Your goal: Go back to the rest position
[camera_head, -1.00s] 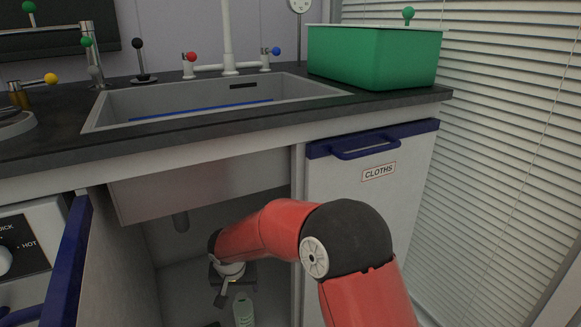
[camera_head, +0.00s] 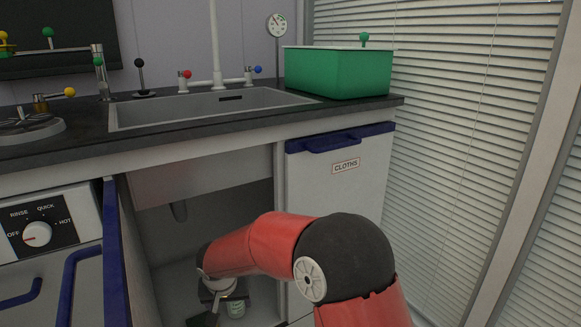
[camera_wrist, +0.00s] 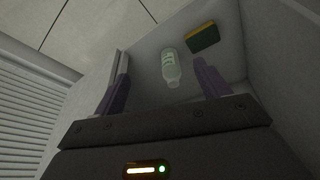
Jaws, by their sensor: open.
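My red arm reaches down into the open cupboard (camera_head: 165,245) under the sink. My gripper (camera_head: 215,297) is at its end, low in the cupboard opening and small in the head view. In the wrist view my gripper (camera_wrist: 161,68) is open, with its two purple-grey fingers wide apart. A pale green bottle (camera_wrist: 170,68) shows between and beyond the fingers, not held. It also shows in the head view (camera_head: 236,308), just right of my gripper and partly hidden.
A green and yellow sponge (camera_wrist: 202,37) lies beyond the bottle. The open blue-edged door (camera_head: 114,250) stands left of my arm, and the closed CLOTHS cupboard (camera_head: 335,200) is right. The worktop (camera_head: 80,145) overhangs. A green tub (camera_head: 338,74) sits on it. Blinds (camera_head: 440,120) cover the right wall.

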